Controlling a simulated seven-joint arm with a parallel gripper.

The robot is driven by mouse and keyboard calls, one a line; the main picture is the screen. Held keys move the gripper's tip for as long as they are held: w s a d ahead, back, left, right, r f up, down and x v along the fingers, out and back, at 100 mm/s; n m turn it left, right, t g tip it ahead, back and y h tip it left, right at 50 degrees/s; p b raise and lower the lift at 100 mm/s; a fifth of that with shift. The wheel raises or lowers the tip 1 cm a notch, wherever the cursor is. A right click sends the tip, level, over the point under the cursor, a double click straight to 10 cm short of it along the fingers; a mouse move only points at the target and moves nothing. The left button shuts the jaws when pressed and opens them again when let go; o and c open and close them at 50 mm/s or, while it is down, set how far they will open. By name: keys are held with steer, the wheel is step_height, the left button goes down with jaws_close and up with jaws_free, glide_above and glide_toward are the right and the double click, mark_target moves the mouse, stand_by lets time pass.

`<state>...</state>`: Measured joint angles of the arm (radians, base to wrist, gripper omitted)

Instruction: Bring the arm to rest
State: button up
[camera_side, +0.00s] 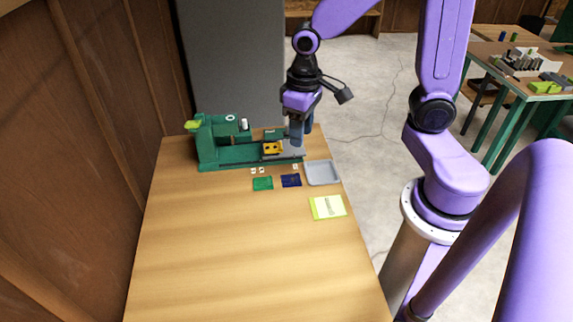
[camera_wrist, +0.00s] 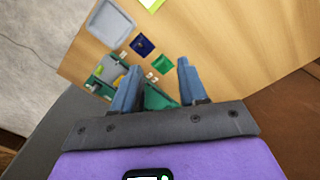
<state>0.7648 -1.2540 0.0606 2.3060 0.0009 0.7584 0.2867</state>
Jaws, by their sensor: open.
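My gripper (camera_side: 297,132) hangs from the purple arm near the right end of a green machine (camera_side: 222,145) on the wooden table (camera_side: 230,250). In the wrist view my gripper (camera_wrist: 156,88) shows two blue-grey fingers spread apart, with nothing held between them. Part of the green machine (camera_wrist: 155,98) shows between and left of the fingers. In the side view the fingers overlap the machine's right end, and I cannot tell how high they are above it.
A grey tray (camera_side: 322,173) lies by the table's right edge. A green square (camera_side: 263,184), a blue square (camera_side: 291,181) and a yellow-green card (camera_side: 328,207) lie nearby. The near table is clear. A wooden wall (camera_side: 90,120) stands left, a grey panel (camera_side: 232,60) behind.

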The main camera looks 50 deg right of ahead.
steer(key=s+a+r+n, duration=0.1)
steer(key=s+n, duration=0.4)
steer(key=s, duration=0.3)
steer(key=s+a+r+n, duration=0.1)
steer(key=s+r+n, duration=0.1)
steer(key=s+n, duration=0.3)
steer(key=s, duration=0.2)
steer(key=shift+s+a+r, duration=0.2)
steer(key=shift+s+a, duration=0.1)
steer(key=shift+s, duration=0.1)
